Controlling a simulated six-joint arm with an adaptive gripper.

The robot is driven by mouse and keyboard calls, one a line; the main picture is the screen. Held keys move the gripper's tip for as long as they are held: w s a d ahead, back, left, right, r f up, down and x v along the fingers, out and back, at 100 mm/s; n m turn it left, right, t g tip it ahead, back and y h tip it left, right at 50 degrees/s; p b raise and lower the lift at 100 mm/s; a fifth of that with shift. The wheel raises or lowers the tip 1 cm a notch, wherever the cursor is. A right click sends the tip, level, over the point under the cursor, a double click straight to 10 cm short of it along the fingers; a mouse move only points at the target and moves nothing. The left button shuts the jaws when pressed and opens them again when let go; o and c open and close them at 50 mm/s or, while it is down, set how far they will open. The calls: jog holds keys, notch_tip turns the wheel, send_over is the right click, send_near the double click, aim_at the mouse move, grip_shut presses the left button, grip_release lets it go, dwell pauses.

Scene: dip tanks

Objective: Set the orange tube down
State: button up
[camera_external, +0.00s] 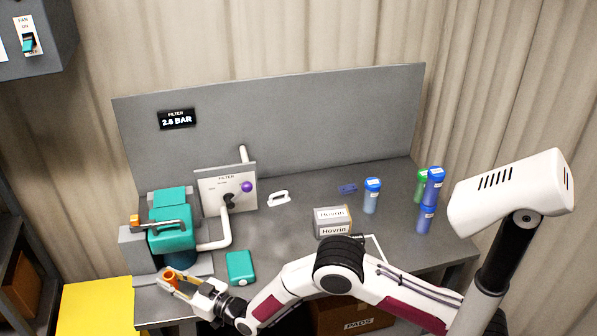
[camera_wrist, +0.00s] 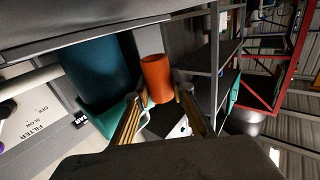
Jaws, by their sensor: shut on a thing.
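The orange tube (camera_wrist: 157,76) is between the fingers of my gripper (camera_wrist: 163,108) in the wrist view, and its far end sticks out past the fingertips. In the external view my gripper (camera_external: 172,284) is at the front left of the bench, in front of the teal pump unit, with the orange tube (camera_external: 170,275) at its tips. The gripper is shut on the tube. I cannot tell from these views whether the tube's end touches the bench.
The teal pump unit (camera_external: 170,234) stands just behind my gripper. A teal box (camera_external: 240,267) lies to the right. A Hovrin box (camera_external: 332,222) and blue-capped containers (camera_external: 372,196) stand further right. A yellow surface (camera_external: 95,308) lies left of the bench.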

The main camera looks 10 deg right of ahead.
jog(key=shift+f, duration=2.3)
jog(key=shift+f, duration=0.15)
jog(key=o, duration=1.1)
jog(key=shift+o, duration=0.2)
jog(key=shift+s+d, duration=0.1)
jog(key=shift+d, duration=0.05)
jog(key=shift+v, duration=3.75)
